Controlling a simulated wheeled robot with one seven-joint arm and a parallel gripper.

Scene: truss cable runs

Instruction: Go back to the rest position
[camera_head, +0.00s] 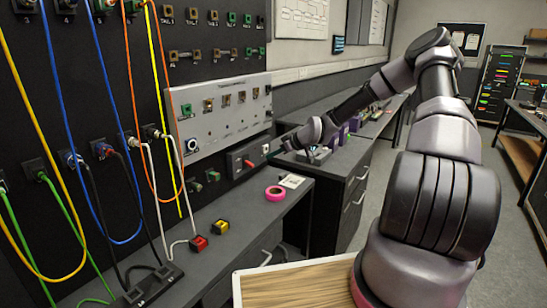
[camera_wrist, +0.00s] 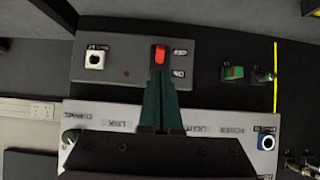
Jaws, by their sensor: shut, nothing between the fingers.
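My gripper (camera_head: 277,148) reaches from the right toward a small grey switch box (camera_head: 240,158) on the black cable wall. In the wrist view my gripper (camera_wrist: 161,74) shows as two dark green fingers, shut together with nothing between them. The rest position itself is not marked in either view.
A light panel (camera_head: 219,112) with several connectors is beside the gripper. Colored cables hang at left. A pink tape roll (camera_head: 275,193), a red block (camera_head: 198,244) and a yellow block (camera_head: 221,227) sit on the dark bench below. Open floor (camera_head: 498,190) lies at right.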

